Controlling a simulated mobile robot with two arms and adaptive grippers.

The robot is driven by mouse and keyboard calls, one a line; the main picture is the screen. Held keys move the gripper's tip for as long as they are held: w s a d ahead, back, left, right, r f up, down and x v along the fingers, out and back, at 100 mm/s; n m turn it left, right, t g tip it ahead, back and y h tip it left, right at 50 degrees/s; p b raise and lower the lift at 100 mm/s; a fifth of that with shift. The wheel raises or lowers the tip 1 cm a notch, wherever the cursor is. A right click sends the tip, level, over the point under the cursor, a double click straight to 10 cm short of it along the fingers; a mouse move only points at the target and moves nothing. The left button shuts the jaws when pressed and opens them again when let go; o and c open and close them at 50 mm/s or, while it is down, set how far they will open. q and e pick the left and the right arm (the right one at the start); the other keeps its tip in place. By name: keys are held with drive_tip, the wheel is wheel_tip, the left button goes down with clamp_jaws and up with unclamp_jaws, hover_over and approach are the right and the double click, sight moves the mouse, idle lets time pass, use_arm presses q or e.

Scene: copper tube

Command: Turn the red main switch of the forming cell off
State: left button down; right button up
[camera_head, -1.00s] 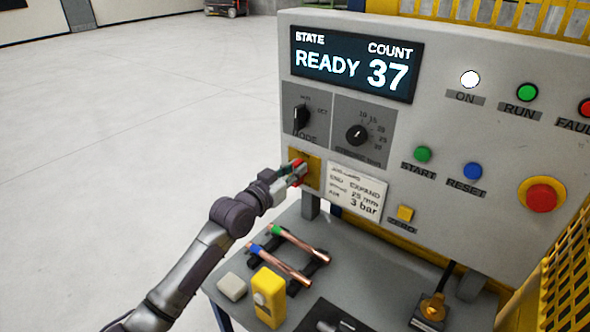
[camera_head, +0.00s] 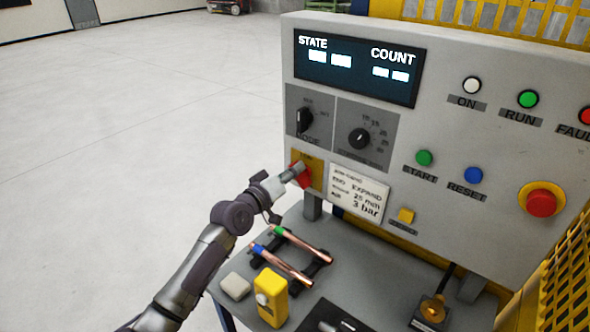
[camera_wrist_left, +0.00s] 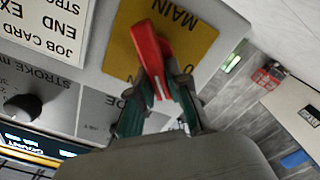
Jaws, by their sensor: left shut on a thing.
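The red main switch (camera_head: 301,177) sits on a yellow plate (camera_head: 317,172) at the lower left of the grey control panel. My left gripper (camera_head: 292,172) is at the switch. In the left wrist view the red handle (camera_wrist_left: 148,50) stands against the yellow plate marked MAIN (camera_wrist_left: 190,40), and the green-sided fingers of my left gripper (camera_wrist_left: 158,92) are shut on it. The display (camera_head: 358,67) shows only pale blocks under STATE and COUNT. The ON lamp (camera_head: 472,85) looks whitish grey and not bright. My right gripper is not in view.
A job card (camera_head: 358,195) is right of the switch, with the mode knob (camera_head: 304,119) above. On the table below are copper tubes (camera_head: 290,262) on a black rack, a yellow device (camera_head: 270,297) and a pale block (camera_head: 235,286). The floor at left is clear.

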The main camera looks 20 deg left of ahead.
use_arm(q)
drive_tip(key=n, duration=0.4)
drive_tip(key=shift+w+a+f+n+p, duration=0.1)
drive_tip(key=shift+a+f+n+p, duration=0.15)
drive_tip(key=shift+n+p, duration=0.15)
drive_tip(key=shift+f+n+p, duration=0.2)
drive_tip(key=shift+n, duration=0.9)
drive_tip(key=shift+f+n+p, duration=0.15)
drive_tip(key=shift+f+n, duration=0.05)
drive_tip(key=shift+n, duration=0.9)
drive_tip(key=c, duration=1.1)
unclamp_jaws()
drive_tip(key=v, duration=1.2)
